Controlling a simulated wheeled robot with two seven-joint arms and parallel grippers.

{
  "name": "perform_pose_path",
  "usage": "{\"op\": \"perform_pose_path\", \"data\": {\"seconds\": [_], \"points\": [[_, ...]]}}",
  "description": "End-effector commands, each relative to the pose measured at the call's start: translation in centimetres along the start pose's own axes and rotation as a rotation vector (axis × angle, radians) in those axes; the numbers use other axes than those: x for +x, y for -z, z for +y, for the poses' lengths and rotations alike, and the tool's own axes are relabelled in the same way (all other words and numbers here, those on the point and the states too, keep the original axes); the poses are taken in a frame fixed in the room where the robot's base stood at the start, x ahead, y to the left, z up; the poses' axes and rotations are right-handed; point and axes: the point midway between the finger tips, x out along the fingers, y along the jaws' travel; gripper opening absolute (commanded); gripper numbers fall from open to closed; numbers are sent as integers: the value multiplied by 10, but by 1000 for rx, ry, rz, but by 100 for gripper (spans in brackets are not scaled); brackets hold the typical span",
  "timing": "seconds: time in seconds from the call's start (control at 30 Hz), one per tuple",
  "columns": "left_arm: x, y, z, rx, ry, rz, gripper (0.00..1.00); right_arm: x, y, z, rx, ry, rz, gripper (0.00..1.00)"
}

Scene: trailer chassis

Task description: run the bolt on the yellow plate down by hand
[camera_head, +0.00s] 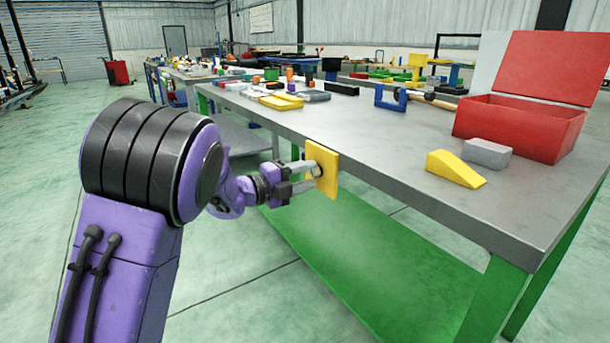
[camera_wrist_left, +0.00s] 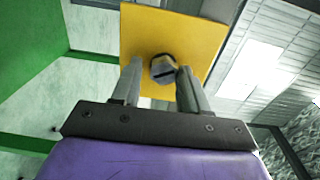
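The yellow plate (camera_head: 328,184) stands upright at the near edge of the grey workbench. It also shows in the left wrist view (camera_wrist_left: 185,32). The bolt (camera_wrist_left: 163,68) has a grey hexagonal head with a dark slot and sits on the plate's face. In the head view the bolt is small and partly covered by the fingers. My left gripper (camera_head: 304,178) reaches the plate from the left. Its two fingers are apart, one on either side of the bolt head. A gap shows beside the left finger in the wrist view; the right finger lies very close to the head. My right gripper is not in view.
On the bench (camera_head: 390,135) are a yellow wedge (camera_head: 455,169), a grey block (camera_head: 487,153), an open red box (camera_head: 520,125) and a blue clamp (camera_head: 390,98). Several small parts lie farther back. A green lower shelf (camera_head: 370,265) runs below. The floor at left is clear.

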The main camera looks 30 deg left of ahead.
Motion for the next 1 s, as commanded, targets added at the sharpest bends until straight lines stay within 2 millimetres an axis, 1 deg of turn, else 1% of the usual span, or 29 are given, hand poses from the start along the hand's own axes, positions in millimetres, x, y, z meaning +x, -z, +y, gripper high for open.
{"op": "perform_pose_path", "data": {"seconds": [0.27,0.37,0.47,0.7,0.8,0.9,1.0], "points": [[1,0,-2,1,7,1,57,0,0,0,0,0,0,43],[-4,-1,-3,1,7,-1,57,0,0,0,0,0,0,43],[-20,-1,-4,0,9,-3,57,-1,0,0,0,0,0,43],[-77,-1,-3,-2,10,-4,57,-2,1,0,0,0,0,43],[-94,-1,-2,0,7,-3,57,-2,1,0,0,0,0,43],[-103,0,-1,0,7,-1,57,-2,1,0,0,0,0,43],[-106,0,-1,0,6,-1,57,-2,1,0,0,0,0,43]]}}
